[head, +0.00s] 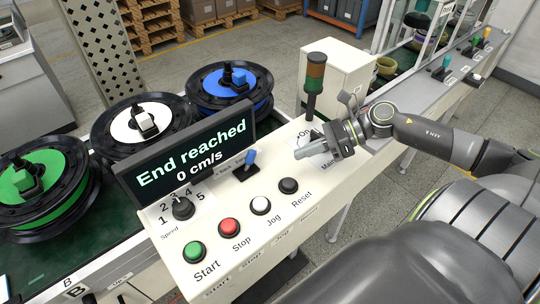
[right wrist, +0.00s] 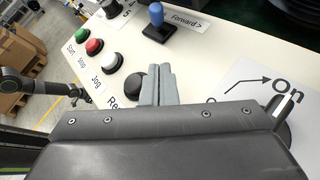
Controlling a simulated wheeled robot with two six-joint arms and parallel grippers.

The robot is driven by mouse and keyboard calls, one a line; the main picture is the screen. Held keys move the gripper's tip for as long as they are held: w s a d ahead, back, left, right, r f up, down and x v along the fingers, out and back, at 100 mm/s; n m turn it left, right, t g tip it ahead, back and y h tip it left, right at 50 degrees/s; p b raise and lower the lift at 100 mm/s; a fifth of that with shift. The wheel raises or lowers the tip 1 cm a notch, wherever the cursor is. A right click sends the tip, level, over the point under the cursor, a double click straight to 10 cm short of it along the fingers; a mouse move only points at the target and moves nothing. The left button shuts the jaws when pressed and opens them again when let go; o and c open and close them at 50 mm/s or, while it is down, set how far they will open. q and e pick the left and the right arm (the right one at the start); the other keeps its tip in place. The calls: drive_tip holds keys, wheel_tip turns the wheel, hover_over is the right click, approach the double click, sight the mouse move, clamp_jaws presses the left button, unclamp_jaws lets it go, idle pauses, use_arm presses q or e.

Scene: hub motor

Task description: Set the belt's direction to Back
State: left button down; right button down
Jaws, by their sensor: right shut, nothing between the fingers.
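The direction switch is a blue-handled lever (head: 250,158) on a small dark base, on the cream control panel (head: 285,215) right of the display. In the head view its handle leans a little to the right. The lever also shows at the top of the right wrist view (right wrist: 156,15), beside a "Forward >" label (right wrist: 187,21). I cannot tell its setting. My right gripper (head: 306,151) is shut and empty over the panel, right of and apart from the lever, near the On switch (right wrist: 280,112). In the right wrist view, part of my left arm (right wrist: 35,88) shows; its fingers are unclear.
The display (head: 190,155) reads "End reached, 0 cm/s". Start (head: 195,251), Stop (head: 229,227), Jog (head: 260,205) and Reset (head: 289,185) buttons line the front. A speed knob (head: 183,207) and signal tower (head: 314,85) stand nearby.

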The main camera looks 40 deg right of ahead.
sight(250, 161)
drive_tip(key=x, duration=0.5)
drive_tip(key=shift+w+a+r, duration=0.1)
drive_tip(key=shift+w+a+r+p, duration=0.35)
drive_tip(key=shift+w+a+p, duration=0.4)
drive_tip(key=shift+p, duration=0.1)
drive_tip(key=shift+w+a+r+p, duration=0.1)
drive_tip(key=shift+w+a+p, duration=0.25)
drive_tip(key=shift+w+a, duration=0.25)
